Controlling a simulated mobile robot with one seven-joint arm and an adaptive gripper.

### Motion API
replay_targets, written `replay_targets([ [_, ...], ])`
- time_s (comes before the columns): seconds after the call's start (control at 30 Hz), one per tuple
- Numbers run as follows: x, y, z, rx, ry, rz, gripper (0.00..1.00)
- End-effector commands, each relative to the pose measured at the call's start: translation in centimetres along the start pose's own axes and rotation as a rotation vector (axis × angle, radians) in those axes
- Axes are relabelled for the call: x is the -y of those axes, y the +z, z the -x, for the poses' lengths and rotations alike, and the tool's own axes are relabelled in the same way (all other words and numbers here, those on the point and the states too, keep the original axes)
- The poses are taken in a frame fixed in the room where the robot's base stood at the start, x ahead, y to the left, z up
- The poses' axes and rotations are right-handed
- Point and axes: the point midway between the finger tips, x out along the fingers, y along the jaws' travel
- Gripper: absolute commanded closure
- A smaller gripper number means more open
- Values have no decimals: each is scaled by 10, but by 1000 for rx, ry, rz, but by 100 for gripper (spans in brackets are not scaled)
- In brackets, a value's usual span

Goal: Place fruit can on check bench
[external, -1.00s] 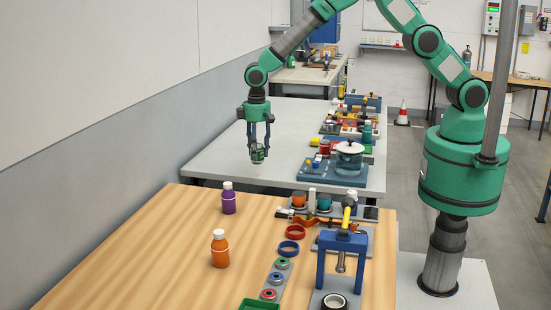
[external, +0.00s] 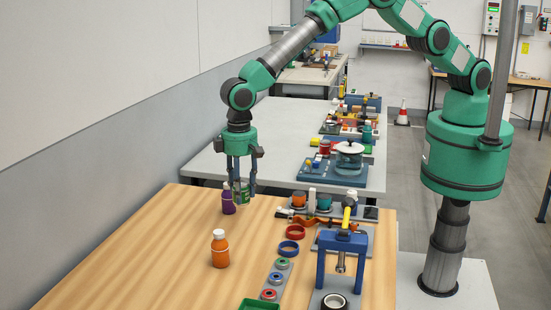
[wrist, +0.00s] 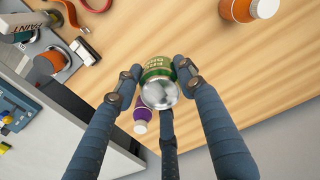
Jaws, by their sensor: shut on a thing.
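My gripper (external: 240,192) is shut on the fruit can (external: 244,191), a small can with a green label and a silver end. In the external view the can hangs by the far edge of the wooden bench (external: 160,240), close to a purple bottle (external: 228,203). In the wrist view the can (wrist: 158,85) sits between the fingers, its silver end toward the camera, with wood behind it. Whether it touches the bench or the bottle, I cannot tell. Nothing in view is labelled as the check bench.
An orange bottle (external: 220,248) stands nearer on the wooden bench. A grey table (external: 215,150) lies behind. The wood's left part is clear.

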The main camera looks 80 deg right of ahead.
Motion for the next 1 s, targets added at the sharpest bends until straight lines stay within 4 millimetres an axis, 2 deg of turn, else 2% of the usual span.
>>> replay_targets([
  [0.1,17,5,1,-1,0,4,91],
  [0.2,24,8,1,-1,0,5,91],
  [0.63,24,8,-2,0,0,4,91],
  [0.77,24,8,-13,2,1,4,91],
  [1.0,24,8,-44,1,1,4,91],
])
